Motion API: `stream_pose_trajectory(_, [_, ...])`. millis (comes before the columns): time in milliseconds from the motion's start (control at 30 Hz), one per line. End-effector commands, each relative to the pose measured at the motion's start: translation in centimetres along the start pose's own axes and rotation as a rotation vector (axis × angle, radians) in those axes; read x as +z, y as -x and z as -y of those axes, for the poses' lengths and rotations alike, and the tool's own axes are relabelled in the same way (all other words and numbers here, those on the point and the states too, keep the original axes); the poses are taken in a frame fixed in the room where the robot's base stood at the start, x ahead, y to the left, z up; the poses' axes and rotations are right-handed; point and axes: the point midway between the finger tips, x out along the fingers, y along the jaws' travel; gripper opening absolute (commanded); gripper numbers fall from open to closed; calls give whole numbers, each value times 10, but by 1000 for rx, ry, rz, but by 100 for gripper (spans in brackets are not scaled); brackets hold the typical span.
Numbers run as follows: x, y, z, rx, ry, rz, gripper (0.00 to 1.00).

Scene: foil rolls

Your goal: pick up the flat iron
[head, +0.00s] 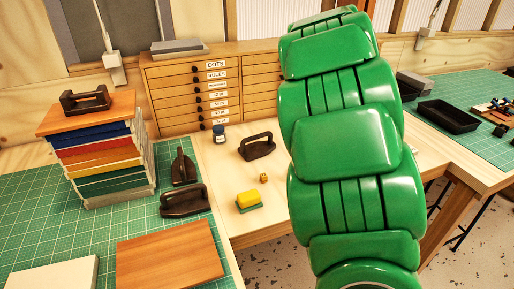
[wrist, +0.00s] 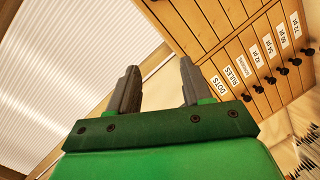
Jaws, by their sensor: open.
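Several dark iron-like tools with handles show in the head view. One (head: 86,100) lies on top of a stack of boards at the left. One (head: 183,166) stands upright with its pointed end up on the green mat, and another (head: 185,203) lies just in front of it. A further one (head: 257,149) sits on the bare wooden bench. I cannot tell which is the flat iron. My gripper (wrist: 158,82) shows in the wrist view, open, with nothing between its two grey fingers. It faces the wall and the drawers, and no iron shows there. The head view does not show the gripper.
My green arm hides the bench's right part. A drawer cabinet (head: 215,92) stands behind. A yellow-and-green sponge-like block (head: 249,201), small brass cube (head: 263,177) and dark jar (head: 219,133) sit on the bench. A wooden board (head: 170,256) lies front left; a black tray (head: 448,116) lies right.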

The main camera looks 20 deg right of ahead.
Motion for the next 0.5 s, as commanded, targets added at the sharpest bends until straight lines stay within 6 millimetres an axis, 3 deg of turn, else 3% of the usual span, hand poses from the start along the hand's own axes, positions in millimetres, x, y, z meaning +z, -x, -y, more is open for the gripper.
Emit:
stream_pose_trajectory(233, [20,-35,57,-172,197,-196,49])
stream_pose_trajectory(500, [49,-40,146,-390,332,-452,49])
